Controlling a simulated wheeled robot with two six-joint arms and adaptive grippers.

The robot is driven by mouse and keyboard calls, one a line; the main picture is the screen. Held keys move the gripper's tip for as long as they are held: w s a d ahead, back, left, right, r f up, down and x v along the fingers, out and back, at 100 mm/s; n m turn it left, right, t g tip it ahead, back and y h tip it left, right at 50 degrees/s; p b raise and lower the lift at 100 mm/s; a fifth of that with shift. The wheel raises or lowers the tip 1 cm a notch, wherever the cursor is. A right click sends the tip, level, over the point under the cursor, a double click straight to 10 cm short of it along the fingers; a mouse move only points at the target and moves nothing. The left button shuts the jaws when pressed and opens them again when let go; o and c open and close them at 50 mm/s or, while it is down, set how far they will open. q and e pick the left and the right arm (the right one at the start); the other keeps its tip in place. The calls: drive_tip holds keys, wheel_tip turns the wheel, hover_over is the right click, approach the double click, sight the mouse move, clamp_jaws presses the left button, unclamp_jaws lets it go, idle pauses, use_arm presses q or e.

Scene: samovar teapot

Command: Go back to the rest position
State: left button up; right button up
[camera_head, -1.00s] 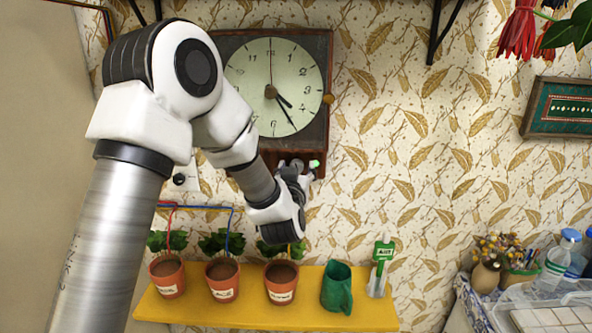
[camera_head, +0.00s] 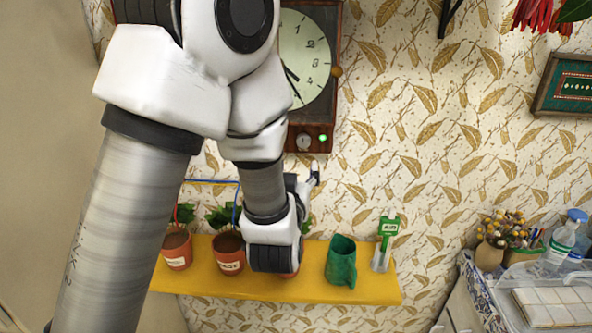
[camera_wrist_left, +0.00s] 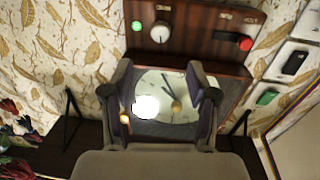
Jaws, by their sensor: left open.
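My left gripper (camera_head: 314,175) is at the end of the left arm, just below the wooden clock box (camera_head: 334,70), and mostly hidden behind my wrist. In the left wrist view its two fingers (camera_wrist_left: 164,97) are spread, with nothing between them. The clock face (camera_wrist_left: 180,108) shows beyond the fingers, upside down. The box's lower panel carries a green button (camera_head: 323,138) and a round knob (camera_head: 304,141). The left wrist view also shows a red knob (camera_wrist_left: 246,43) on a dark slot. My right gripper is not in view.
My wrist hides one pot. Bottles (camera_head: 562,240) and a vase (camera_head: 489,256) stand at right. The wall between clock and picture frame (camera_head: 568,88) is clear.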

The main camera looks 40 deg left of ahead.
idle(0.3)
use_arm(q)
drive_tip(key=s+d+f+m+g+h, duration=0.1)
drive_tip(key=s+f+g+h, duration=0.2)
drive_tip(key=f, duration=1.1)
drive_tip(key=s+d+f+m+g, duration=0.1)
drive_tip(key=s+f+m+g, duration=0.2)
drive_tip(key=f, duration=1.2)
drive_tip(key=s+d+f+g+h, duration=0.2)
drive_tip(key=s+f+g, duration=0.3)
drive_tip(key=s, duration=0.5)
drive_tip(key=s+d+f+m+g+h, duration=0.1)
drive_tip(key=s+d+f+g+h, duration=0.2)
drive_tip(key=s+f, duration=0.6)
drive_tip(key=shift+s+d+f+g, duration=0.2)
drive_tip(key=shift+s+d+g, duration=0.65)
drive_tip(key=shift+s+g, duration=0.1)
